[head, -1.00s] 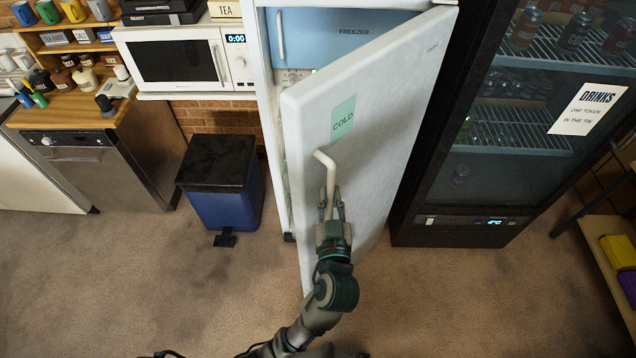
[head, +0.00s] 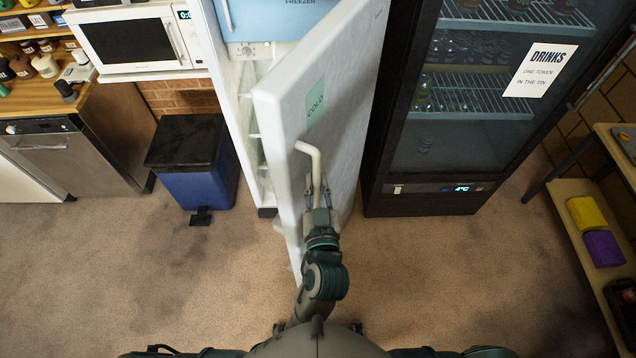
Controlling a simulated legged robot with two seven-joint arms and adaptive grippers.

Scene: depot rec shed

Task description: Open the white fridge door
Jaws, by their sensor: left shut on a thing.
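The white fridge door (head: 340,110) stands ajar, swung out toward me, with its hinge side at the right. A green "COLD" label (head: 316,104) is on its face. The fridge body (head: 211,45) shows to the left of the door, with the blue freezer compartment (head: 275,18) at the top and part of the inside in view. My left gripper (head: 318,190) is shut on the pale bent door handle (head: 312,153), below its upper bend. The lower part of the handle is hidden by the gripper. My right gripper is not in view.
A blue bin with a black lid (head: 193,165) stands left of the fridge, its pedal toward me. A black drinks cooler (head: 425,185) stands close on the right. Shelving with yellow and purple blocks (head: 590,230) is far right. Carpet in front is clear.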

